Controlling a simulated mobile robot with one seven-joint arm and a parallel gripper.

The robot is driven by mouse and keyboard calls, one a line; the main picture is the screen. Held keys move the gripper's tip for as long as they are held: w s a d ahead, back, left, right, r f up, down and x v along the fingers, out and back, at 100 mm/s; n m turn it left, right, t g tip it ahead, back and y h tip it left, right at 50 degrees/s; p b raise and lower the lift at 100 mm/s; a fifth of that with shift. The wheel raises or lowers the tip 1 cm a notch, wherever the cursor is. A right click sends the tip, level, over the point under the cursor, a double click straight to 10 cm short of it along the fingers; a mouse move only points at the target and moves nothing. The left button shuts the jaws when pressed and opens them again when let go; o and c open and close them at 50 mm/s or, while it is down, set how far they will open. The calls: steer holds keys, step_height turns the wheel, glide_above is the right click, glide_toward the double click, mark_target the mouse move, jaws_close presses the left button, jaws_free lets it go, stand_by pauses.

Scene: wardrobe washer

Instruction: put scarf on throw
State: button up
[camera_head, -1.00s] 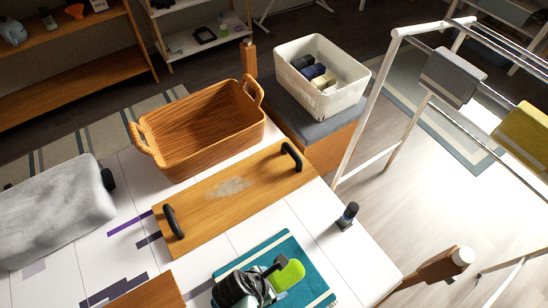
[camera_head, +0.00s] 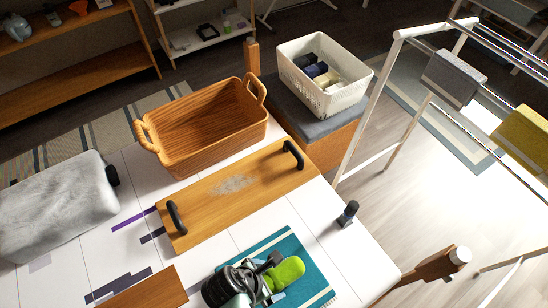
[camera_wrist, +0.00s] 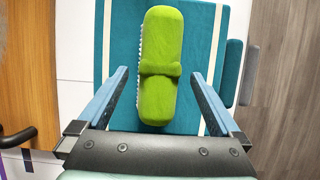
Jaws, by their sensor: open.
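The scarf appears to be the green folded roll with a band round its middle (camera_wrist: 160,65); it also shows in the head view (camera_head: 288,271). It lies on the teal throw with pale stripes (camera_wrist: 115,20), which is spread flat at the table's front right in the head view (camera_head: 312,270). My gripper (camera_wrist: 160,74) is open. In the wrist view its blue fingers stand apart on either side of the green roll, with gaps to it. In the head view my arm's end hides part of the throw and roll.
A wooden board with black handles (camera_head: 260,205) and a brown basket (camera_head: 200,125) lie behind. A dark upright item (camera_head: 348,213) stands near the table's right edge. A white basket (camera_head: 340,90) holds rolled cloths. A drying rack (camera_head: 362,105) stands right; a grey cushion (camera_head: 55,200) lies left.

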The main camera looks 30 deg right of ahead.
steer(key=p+v, duration=0.1)
steer(key=v, duration=0.6)
steer(key=shift+a+r, duration=0.1)
steer(key=shift+r, duration=0.1)
steer(key=w+a+r+m+t+y, duration=0.25)
steer(key=w+r+m+t, duration=0.55)
steer(key=w+r, duration=1.3)
steer(key=w+a+r+m+t, duration=0.1)
steer(key=w+r+t, duration=0.15)
steer(key=r, duration=0.55)
steer(key=w+r+m+t, duration=0.15)
steer(key=r+t, duration=0.25)
steer(key=r, duration=0.4)
step_height(320, 180, up, 17)
steer(key=s+m+t, duration=0.1)
steer(key=m+t, duration=0.2)
steer(key=t, duration=0.2)
steer(key=s+r+m+t+y, duration=0.1)
steer(key=s+r+t, duration=0.3)
steer(key=r, duration=0.6)
steer(key=s+a+r+m+t+y, duration=0.1)
steer(key=s+r+m+t, duration=0.2)
steer(key=s+r, duration=0.6)
steer(key=shift+a+r+m+t, duration=0.25)
steer(key=shift+r+m+t, duration=0.1)
steer(key=shift+r+m, duration=0.1)
steer(key=shift+p, duration=0.3)
